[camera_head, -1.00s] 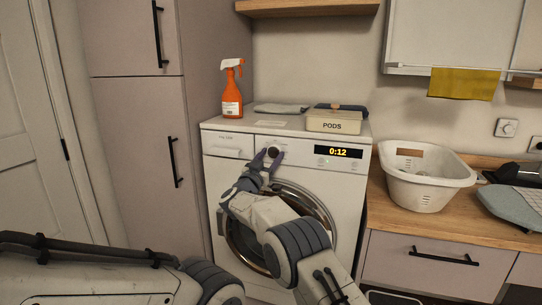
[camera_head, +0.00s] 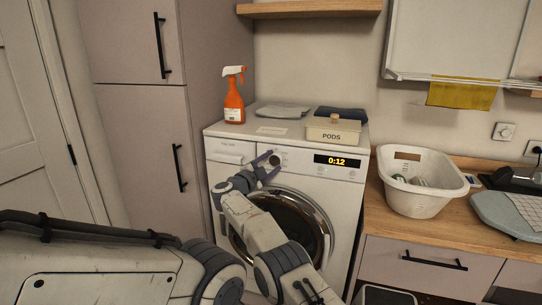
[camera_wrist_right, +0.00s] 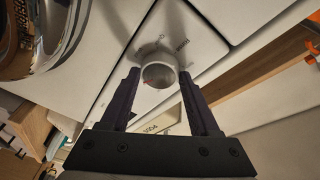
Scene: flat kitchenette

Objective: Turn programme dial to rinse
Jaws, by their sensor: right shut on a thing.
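The programme dial (camera_head: 274,161) is a round knob on the washing machine's (camera_head: 216,180) white front panel, left of the lit display (camera_head: 331,160), which reads 0:12.
An orange spray bottle (camera_head: 233,98), a folded grey cloth (camera_head: 283,112) and a PODS box (camera_head: 337,130) stand on the machine. A white basket (camera_head: 421,196) sits on the wooden counter at the right. The round door below the dial is partly behind my right arm.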

